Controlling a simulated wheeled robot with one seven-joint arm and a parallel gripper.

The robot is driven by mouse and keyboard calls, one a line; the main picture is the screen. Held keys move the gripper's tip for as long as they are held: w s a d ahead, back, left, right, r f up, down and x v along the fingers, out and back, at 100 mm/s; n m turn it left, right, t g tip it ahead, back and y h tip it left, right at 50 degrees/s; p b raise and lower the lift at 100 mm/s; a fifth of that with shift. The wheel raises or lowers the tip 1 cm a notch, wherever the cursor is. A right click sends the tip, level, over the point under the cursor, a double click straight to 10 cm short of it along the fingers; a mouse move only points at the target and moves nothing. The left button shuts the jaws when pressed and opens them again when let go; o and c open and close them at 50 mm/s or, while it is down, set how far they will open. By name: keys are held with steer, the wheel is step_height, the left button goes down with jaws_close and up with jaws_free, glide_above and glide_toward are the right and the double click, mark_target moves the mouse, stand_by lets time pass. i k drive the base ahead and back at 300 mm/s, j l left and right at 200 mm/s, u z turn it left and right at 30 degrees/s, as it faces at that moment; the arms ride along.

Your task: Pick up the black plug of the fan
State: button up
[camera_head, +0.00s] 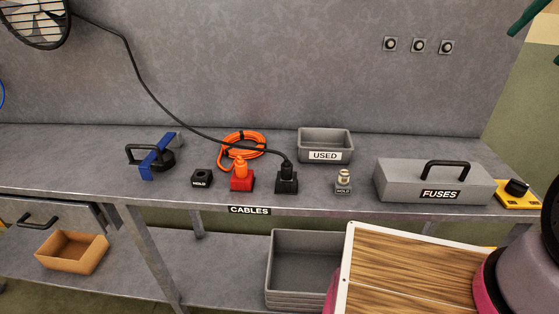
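The black plug (286,170) of the fan stands upright in a black socket block (287,186) on the workbench. Its black cable (151,92) runs up and left along the wall to the caged fan (35,20) at the top left. The cable meets the plug from the left. An orange plug (240,168) stands in a red block (242,184) just left of it. My gripper is not in view.
On the workbench (120,190) are a coiled orange cable (243,144), a small black block (201,179), a grey tray labelled USED (325,142), a small metal part (343,178) and a grey FUSES box (432,182). A wood-topped surface (410,275) fills the lower right.

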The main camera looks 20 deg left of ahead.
mark_target(286, 168)
steer(key=u, duration=1.2)
